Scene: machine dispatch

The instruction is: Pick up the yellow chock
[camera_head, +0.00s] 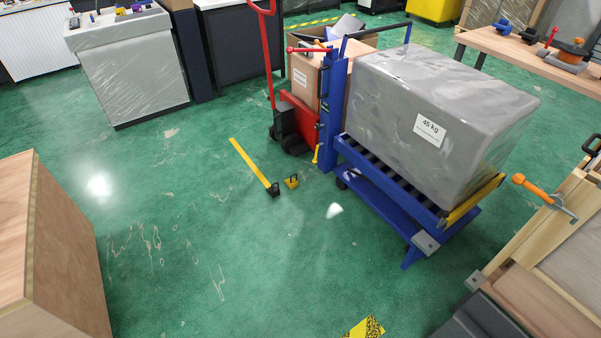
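A small yellow chock (291,182) with a dark handle on top sits on the green floor. It is left of the blue roller cart (372,197) and in front of the red pallet truck. A small black block (273,190) lies just left of it, at the near end of a yellow strip (250,162) on the floor. The yellow chock and the black block look slightly apart. Neither of my grippers shows in this view.
The cart carries a large grey wrapped box (435,110) labelled 45 kg. A red pallet truck (301,118) stands behind. A wooden box (50,240) is at lower left, a wooden crate (545,262) at lower right. A yellow-black piece (366,328) shows at the bottom. The middle floor is clear.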

